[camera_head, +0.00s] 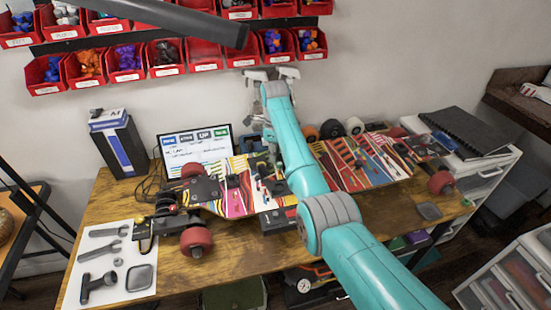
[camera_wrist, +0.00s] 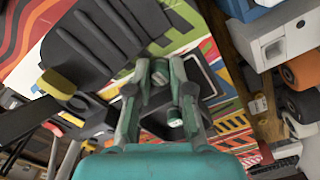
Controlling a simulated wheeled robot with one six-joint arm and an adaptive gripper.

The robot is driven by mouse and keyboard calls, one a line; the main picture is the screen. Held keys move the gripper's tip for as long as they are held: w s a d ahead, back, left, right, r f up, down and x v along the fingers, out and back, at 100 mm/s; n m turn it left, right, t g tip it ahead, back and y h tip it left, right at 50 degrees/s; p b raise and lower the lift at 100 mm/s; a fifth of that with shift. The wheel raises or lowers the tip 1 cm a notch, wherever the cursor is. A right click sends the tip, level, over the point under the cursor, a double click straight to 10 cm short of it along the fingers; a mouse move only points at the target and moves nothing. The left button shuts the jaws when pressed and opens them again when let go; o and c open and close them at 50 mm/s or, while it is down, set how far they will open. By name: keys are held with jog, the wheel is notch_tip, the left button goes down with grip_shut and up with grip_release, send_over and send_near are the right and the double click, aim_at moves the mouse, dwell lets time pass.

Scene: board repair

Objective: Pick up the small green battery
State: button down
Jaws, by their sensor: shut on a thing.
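My gripper (camera_wrist: 160,78) shows in the wrist view, with its two grey-green fingers closed in near each other. A small pale-green piece, which looks like the small green battery (camera_wrist: 160,71), sits between the fingertips. Fingers cover its sides. Below the fingers is an open black tray (camera_wrist: 212,78). A second small grey-green piece (camera_wrist: 174,117) shows between the fingers, lower in the picture; I cannot tell what it is. In the head view my arm reaches over the workbench, and the fingertips and battery are hidden or too small to make out.
Skateboards with striped decks (camera_head: 352,165) lie across the wooden bench (camera_head: 245,262). A laptop (camera_head: 196,145) and a blue-black box (camera_head: 118,145) stand at the back left. Tools rest on a white sheet (camera_head: 75,285) at the front left. Red bins (camera_head: 203,53) hang on the wall behind.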

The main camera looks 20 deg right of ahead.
jog(key=shift+r, duration=0.15)
notch_tip(320, 180, up, 10)
dwell(0.5)
